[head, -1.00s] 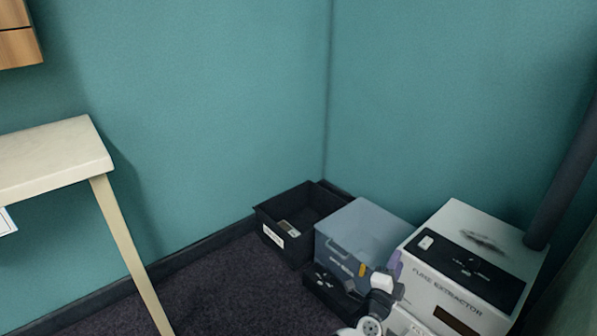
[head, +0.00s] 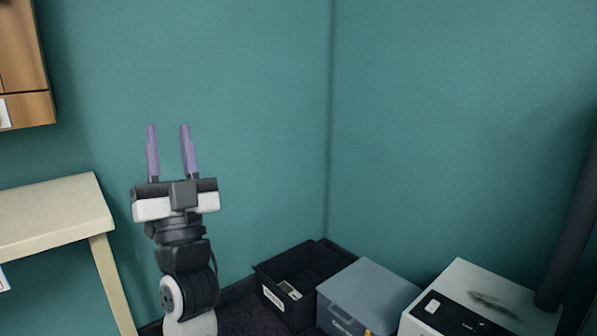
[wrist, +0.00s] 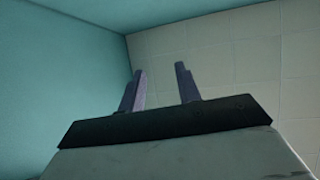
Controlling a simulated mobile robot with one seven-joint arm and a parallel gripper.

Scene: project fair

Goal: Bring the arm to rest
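My gripper (head: 169,130) is raised on my arm and points straight up in front of the teal wall, left of the room corner. Its two purple fingers stand apart with nothing between them. In the wrist view the fingers (wrist: 161,72) are also apart and empty, with the teal wall and pale tiled ceiling beyond them.
A cream table (head: 50,215) stands at left, below a wooden cabinet (head: 25,65). On the floor at the corner are an open black bin (head: 268,283) with a small item inside, a blue-grey box (head: 370,292) and a white fume extractor (head: 470,275). A dark pipe (head: 572,235) rises at right.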

